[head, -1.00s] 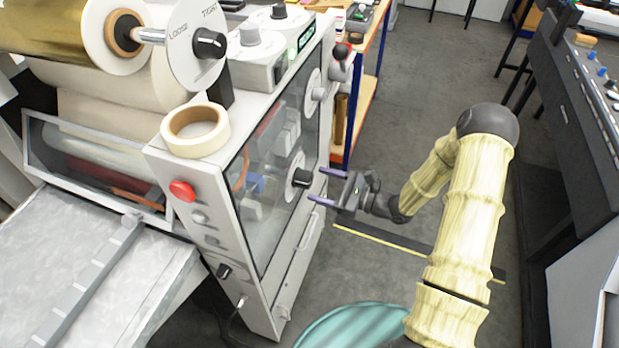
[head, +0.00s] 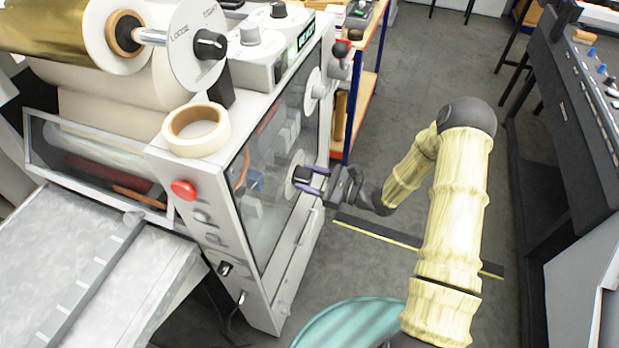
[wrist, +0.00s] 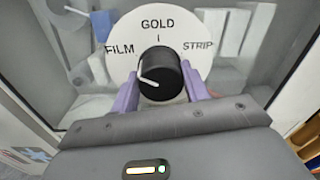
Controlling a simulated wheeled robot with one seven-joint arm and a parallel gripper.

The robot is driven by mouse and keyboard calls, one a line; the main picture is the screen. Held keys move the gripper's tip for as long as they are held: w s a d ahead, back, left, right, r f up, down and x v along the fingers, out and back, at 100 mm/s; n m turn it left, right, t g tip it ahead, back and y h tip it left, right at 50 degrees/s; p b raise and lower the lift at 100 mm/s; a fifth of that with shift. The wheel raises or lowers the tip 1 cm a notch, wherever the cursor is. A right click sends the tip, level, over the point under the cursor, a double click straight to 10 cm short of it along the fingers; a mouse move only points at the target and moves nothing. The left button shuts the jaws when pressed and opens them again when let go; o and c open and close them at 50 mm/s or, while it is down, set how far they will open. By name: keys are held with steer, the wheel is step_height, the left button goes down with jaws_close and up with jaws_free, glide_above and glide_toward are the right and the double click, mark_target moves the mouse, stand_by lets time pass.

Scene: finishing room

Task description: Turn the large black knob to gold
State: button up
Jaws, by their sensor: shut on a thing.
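The large black knob (wrist: 160,75) sits on a round white dial marked FILM at left, GOLD at top and STRIP at right (wrist: 196,28). Its white pointer line points left and slightly up, toward the FILM side. My gripper (wrist: 160,88) has its two purple fingers on either side of the knob and is shut on it. In the head view my gripper (head: 312,180) reaches the knob (head: 302,174) on the machine's side panel from the right. The dial's lettering cannot be read in the head view.
The machine (head: 262,235) also carries a red button (head: 183,190), a TIGHT/LOOSE dial (head: 190,40) and a tape roll (head: 196,130). A red-tipped lever (head: 341,49) is above my gripper. Open grey floor lies to the right, with a dark bench (head: 570,120) beyond.

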steer(key=shift+r+m, duration=0.1)
steer(key=shift+m, duration=0.4)
steer(key=m+p, duration=0.2)
steer(key=m, duration=0.2)
steer(key=shift+w+d+r+p, duration=0.1)
steer(key=shift+r+p, duration=0.05)
steer(key=shift+p, duration=0.2)
steer(key=m+p, duration=0.2)
steer(key=m, duration=0.4)
steer(key=shift+m+p, duration=0.3)
steer(key=o, duration=1)
steer(key=shift+f, duration=0.2)
steer(key=b+v, duration=0.4)
steer(key=v, duration=1.3)
steer(key=shift+d+r, duration=0.25)
